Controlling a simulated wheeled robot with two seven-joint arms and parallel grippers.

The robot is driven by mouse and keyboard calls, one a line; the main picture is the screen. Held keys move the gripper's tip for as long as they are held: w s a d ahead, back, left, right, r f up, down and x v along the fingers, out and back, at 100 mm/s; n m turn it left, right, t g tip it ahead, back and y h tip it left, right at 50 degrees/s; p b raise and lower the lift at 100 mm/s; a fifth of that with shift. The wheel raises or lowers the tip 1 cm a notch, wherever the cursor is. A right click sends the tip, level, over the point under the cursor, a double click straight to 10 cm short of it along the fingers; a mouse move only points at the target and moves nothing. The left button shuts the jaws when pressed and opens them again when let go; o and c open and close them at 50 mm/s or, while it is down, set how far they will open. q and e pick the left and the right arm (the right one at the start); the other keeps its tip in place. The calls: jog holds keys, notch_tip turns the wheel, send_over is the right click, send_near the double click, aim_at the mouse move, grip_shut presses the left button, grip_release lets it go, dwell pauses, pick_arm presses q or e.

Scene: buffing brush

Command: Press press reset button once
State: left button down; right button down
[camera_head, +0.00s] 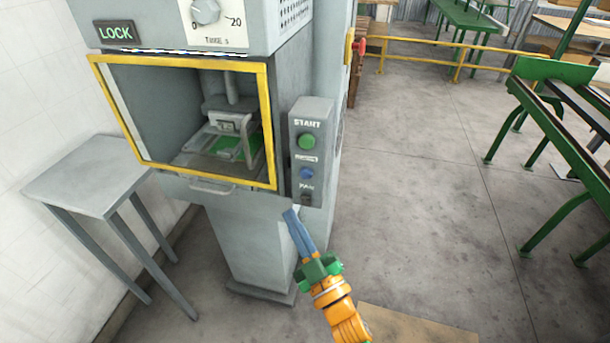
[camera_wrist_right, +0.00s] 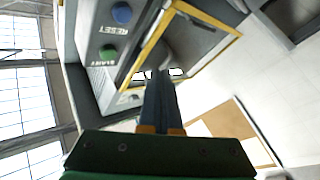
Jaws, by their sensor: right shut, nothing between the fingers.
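The blue reset button (camera_head: 306,172) is on the grey control panel (camera_head: 325,150) at the right of the machine's front. The wrist view also shows it (camera_wrist_right: 122,13), with the word RESET beside it. My right gripper (camera_head: 290,213) is shut and empty. In the head view its blue-grey fingertips are just below and left of the panel's lower end, apart from the button. In the wrist view the fingertips (camera_wrist_right: 160,75) point toward the machine's front. My left gripper is not in view.
A green start button (camera_head: 306,141) sits above the blue one, and a dark switch (camera_head: 307,198) below it. The yellow-framed window (camera_head: 267,125) is left of the panel. A small grey table (camera_head: 85,175) stands at the left.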

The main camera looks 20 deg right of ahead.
aim_at(306, 173)
jog(key=w+d+b, duration=0.1)
jog(key=w+d, duration=0.4)
jog(key=w, duration=0.2)
jog(key=shift+w+b, duration=0.2)
jog(key=shift+b, duration=0.2)
dwell(1.8)
jog(key=shift+w+d, duration=0.2)
jog(key=shift+w, duration=0.15)
jog(key=shift+w+d+b, duration=0.25)
jog(key=shift+w+b, duration=0.05)
jog(key=shift+w, duration=0.1)
dwell(0.9)
jog(key=shift+s+a+p, duration=0.35)
jog(key=shift+s+a, duration=0.15)
jog(key=shift+s, duration=0.25)
